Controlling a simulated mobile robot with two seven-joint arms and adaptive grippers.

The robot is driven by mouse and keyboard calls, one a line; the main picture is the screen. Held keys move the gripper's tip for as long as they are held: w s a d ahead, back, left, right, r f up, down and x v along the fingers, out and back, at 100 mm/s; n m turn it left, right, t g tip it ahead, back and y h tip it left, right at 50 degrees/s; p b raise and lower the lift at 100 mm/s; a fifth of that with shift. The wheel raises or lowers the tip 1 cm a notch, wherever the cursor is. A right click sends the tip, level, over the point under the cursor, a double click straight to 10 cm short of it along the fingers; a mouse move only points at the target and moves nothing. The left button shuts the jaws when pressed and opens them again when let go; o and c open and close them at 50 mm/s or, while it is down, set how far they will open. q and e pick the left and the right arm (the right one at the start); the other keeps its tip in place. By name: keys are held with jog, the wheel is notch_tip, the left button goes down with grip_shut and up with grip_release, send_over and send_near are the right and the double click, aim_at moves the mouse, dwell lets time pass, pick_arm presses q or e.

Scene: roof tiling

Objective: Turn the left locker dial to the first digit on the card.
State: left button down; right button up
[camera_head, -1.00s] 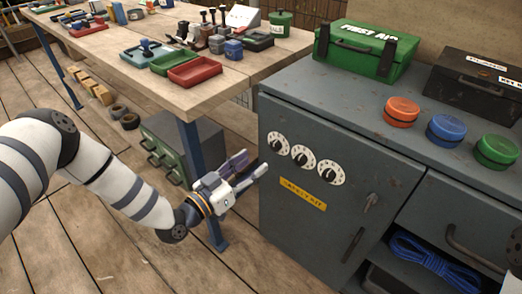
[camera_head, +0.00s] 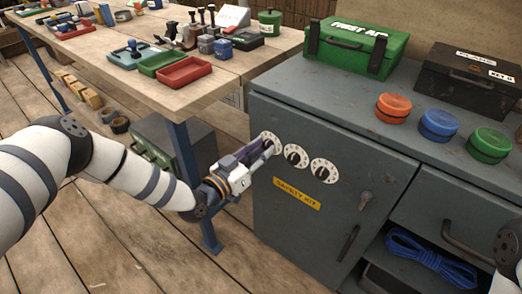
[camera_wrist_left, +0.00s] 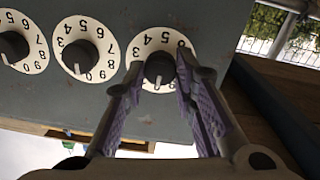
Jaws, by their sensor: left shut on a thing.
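The grey locker (camera_head: 290,215) has three white numbered dials with dark knobs in a row on its door. My left gripper (camera_head: 268,148) is at the left dial (camera_head: 268,134) and partly covers it. In the left wrist view, which looks upside down, the left dial (camera_wrist_left: 172,43) is the rightmost one. My left gripper (camera_wrist_left: 160,67) is shut on its dark knob (camera_wrist_left: 159,70), one finger on each side. The middle dial (camera_head: 294,156) and right dial (camera_head: 324,170) are free. A white card (camera_head: 233,17) stands on the workbench; its writing is too small to read.
The wooden workbench (camera_head: 150,85) with trays and tools is left of the locker. A green first aid box (camera_head: 345,48), a black box (camera_head: 470,78) and orange, blue and green round tins stand on top. A yellow label (camera_head: 297,195) and handle (camera_head: 365,200) are on the door.

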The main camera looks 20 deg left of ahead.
jog(key=shift+f, duration=0.1)
pick_arm(q)
jog(key=n+b, duration=0.1)
jog(key=n, duration=0.1)
jog(key=shift+f+n, duration=0.15)
jog(key=shift+n, duration=0.15)
jog(key=n+b, duration=0.1)
jog(key=n, duration=0.1)
jog(key=shift+n, duration=0.4)
jog(key=shift+n+b, duration=0.4)
jog(key=shift+n, duration=0.4)
pick_arm(e)
jog(key=shift+s+f+g, duration=0.4)
jog(key=shift+s+f, duration=0.65)
jog(key=shift+f, duration=0.25)
pick_arm(q)
jog(key=c, duration=1.3)
grip_release()
